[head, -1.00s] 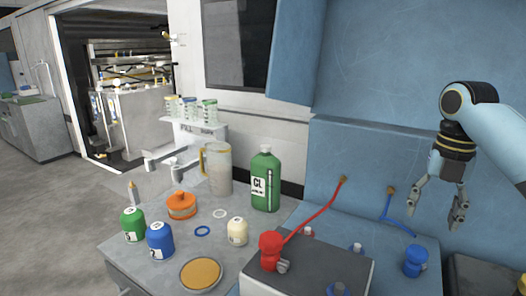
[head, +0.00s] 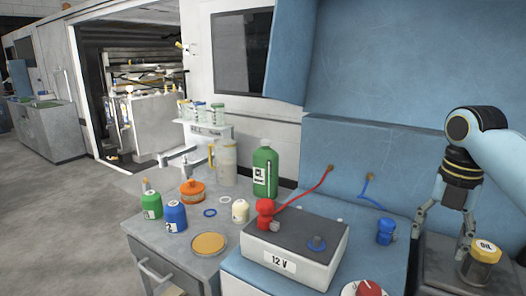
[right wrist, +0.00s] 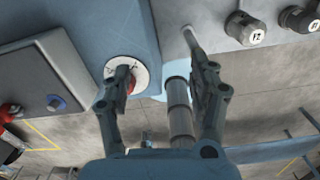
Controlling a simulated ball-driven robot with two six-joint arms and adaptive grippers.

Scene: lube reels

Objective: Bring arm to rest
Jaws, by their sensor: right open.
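My right gripper (head: 443,238) is at the right of the head view, on my blue arm that comes in from the right. It is open and empty, with its fingers pointing down beside the blue reel post and left of the yellow-capped container. A round red and white knob (right wrist: 122,72) shows behind the left finger there. My left gripper is not in the head view.
A 12 V battery box (head: 290,250) with a red clamp (head: 265,212) stands on the blue bench. A blue clamp (head: 385,231) and a yellow-capped container (head: 485,252) are near my right gripper. A green bottle (head: 265,172) and blue container (head: 175,215) stand on the grey table.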

